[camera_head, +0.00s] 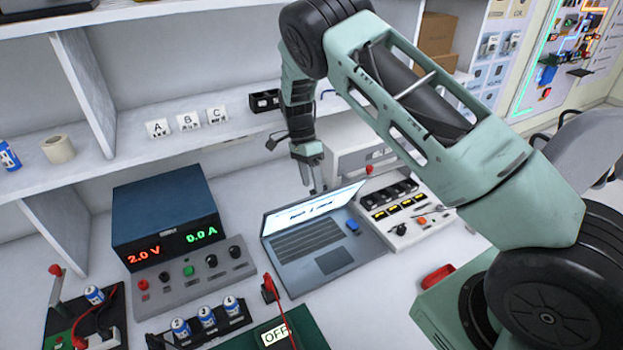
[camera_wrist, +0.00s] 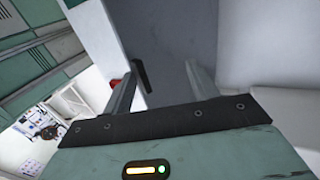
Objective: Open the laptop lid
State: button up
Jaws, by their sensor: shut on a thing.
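The grey laptop (camera_head: 318,262) sits on the bench with its keyboard facing up. Its lid (camera_head: 335,202) is raised and the lit screen shows. My gripper (camera_head: 312,188) reaches down from above to the lid's top edge, near its middle. In the wrist view my gripper (camera_wrist: 163,78) has its two fingers on either side of a dark grey surface that looks like the lid (camera_wrist: 168,50). It is shut on the lid, though the exact contact is hard to see.
A power supply (camera_head: 165,210) stands left of the laptop. A switch panel (camera_head: 405,210) stands to its right, and a small blue object (camera_head: 352,226) shows at the laptop's right side. A battery holder (camera_head: 210,325) is in front. Shelves (camera_head: 130,145) rise behind.

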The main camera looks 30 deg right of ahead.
jog(key=shift+w+a+f, duration=0.15)
jog(key=shift+a+f, duration=0.05)
jog(key=shift+a, duration=0.05)
jog(key=shift+c, duration=0.2)
jog(key=shift+w+r, duration=0.25)
jog(key=shift+r, duration=0.15)
jog(key=shift+c, duration=0.9)
jog(key=b+v, duration=0.3)
jog(key=v, duration=1.4)
jog(key=shift+s+d, duration=0.25)
jog(key=shift+s, duration=0.05)
